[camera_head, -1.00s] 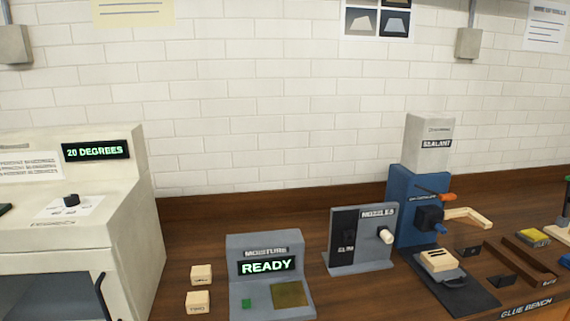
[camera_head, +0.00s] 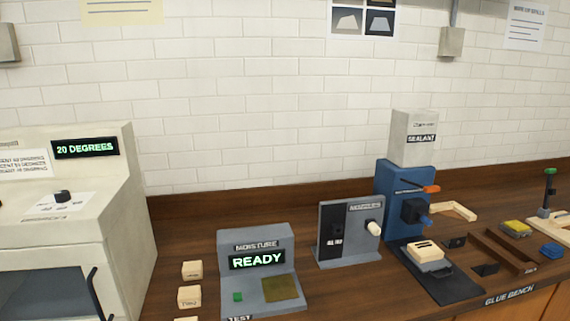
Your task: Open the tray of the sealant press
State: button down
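The sealant press (camera_head: 390,200) stands at the right on the wooden bench. It has a blue body, a pale box labelled SEALANT (camera_head: 413,138) on top, an orange-tipped lever (camera_head: 430,188) and a dark nozzle block with a blue tip. Its tray (camera_head: 424,255) sits low at the front, over a dark base plate (camera_head: 455,286). A pale block with dark slots lies on the tray, and a dark handle shows at its front. I cannot tell how far out the tray is. My gripper is not in view.
Left of the press stand a nozzle rack (camera_head: 348,232) and a moisture tester (camera_head: 260,270) reading READY. A machine (camera_head: 75,230) showing 20 DEGREES fills the left. Pale blocks (camera_head: 190,297), a dark brown channel (camera_head: 500,250) and a yellow pad (camera_head: 515,228) lie on the bench.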

aim_at(426, 255)
jog(key=i+l+z, duration=0.25)
jog(key=i+l, duration=0.35)
jog(key=i, duration=0.15)
